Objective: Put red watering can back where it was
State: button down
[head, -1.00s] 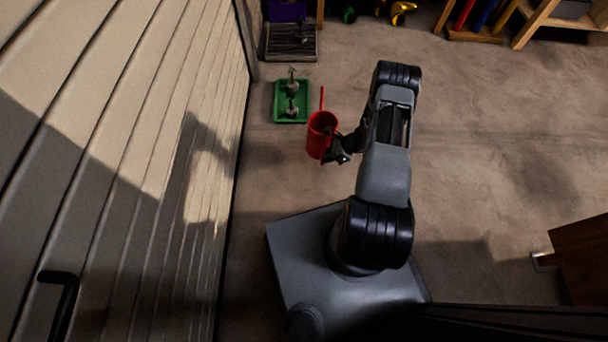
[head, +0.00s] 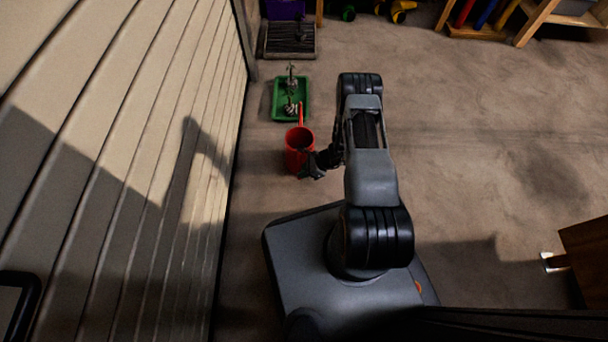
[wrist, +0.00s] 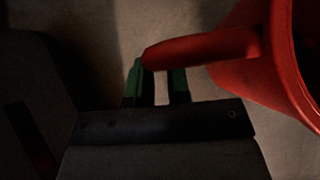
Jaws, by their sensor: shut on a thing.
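The red watering can (head: 298,149) hangs from my gripper (head: 318,163) in the head view, just below the green tray, with its spout pointing up toward the tray. In the wrist view, the can's red handle (wrist: 200,48) lies at the green-tipped fingers of my gripper (wrist: 160,80), and the can's body (wrist: 262,60) fills the right side. My gripper is shut on the handle. The head view does not clearly show how high the can is above the floor. The spout's tip overlaps the tray's lower edge in the picture.
The green tray (head: 276,100) holds small metallic objects. A dark slatted mat (head: 290,52) lies beyond it. The ribbed wall or door (head: 150,150) runs along the left. Wooden shelving (head: 530,22) stands at upper right, and a brown wooden piece (head: 588,250) at right. The middle floor is clear.

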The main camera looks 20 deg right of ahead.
jog(key=shift+w+f+b, duration=0.1)
jog(key=shift+f+b, duration=0.25)
jog(key=shift+f, duration=0.8)
jog(key=shift+f, duration=0.1)
jog(key=c, duration=1.1)
grip_release()
